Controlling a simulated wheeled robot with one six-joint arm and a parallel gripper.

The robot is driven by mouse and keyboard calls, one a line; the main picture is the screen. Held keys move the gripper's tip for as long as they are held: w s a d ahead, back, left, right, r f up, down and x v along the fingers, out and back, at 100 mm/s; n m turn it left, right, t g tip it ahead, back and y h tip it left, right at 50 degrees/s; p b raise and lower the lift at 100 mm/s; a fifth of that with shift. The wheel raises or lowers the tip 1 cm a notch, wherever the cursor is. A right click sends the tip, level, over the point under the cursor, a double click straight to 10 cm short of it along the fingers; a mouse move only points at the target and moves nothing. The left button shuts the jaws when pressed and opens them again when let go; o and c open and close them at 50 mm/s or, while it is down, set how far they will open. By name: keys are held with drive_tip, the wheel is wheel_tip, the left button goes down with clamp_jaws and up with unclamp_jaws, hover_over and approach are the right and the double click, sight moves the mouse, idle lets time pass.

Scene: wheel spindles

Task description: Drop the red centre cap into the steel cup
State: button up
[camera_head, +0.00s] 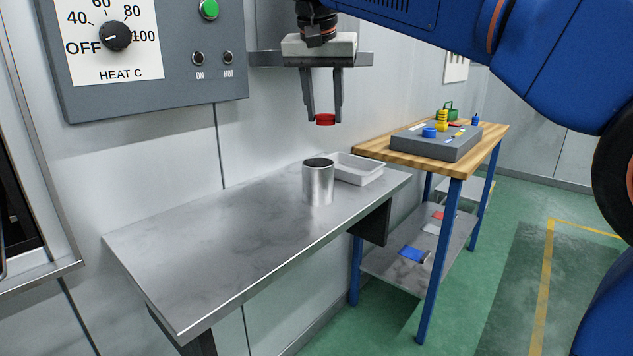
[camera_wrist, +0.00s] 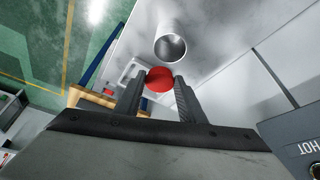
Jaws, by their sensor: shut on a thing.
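The red centre cap (camera_head: 325,119) is held between the fingertips of my gripper (camera_head: 324,117). In the wrist view the cap (camera_wrist: 159,79) sits between the two dark fingers (camera_wrist: 160,84). The steel cup (camera_head: 318,184) stands upright on the steel shelf (camera_head: 215,235), with its open top facing up. The cap is above the cup in the head view, with a clear gap between them. In the wrist view the cup (camera_wrist: 171,43) lies just beyond the cap, and its mouth is unobstructed. The cup's inside bottom is not clearly visible.
A white tray (camera_head: 356,169) stands right behind the cup. A wooden-topped bench (camera_head: 480,145) with a grey block (camera_head: 437,142) and coloured parts is at the right. A control panel (camera_head: 150,60) is on the wall at the left. The shelf's left part is clear.

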sight(324, 118)
drive_tip(key=shift+f, duration=2.1)
drive_tip(key=o, duration=1.1)
drive_tip(key=shift+r, duration=0.1)
drive_tip(key=v, duration=1.7)
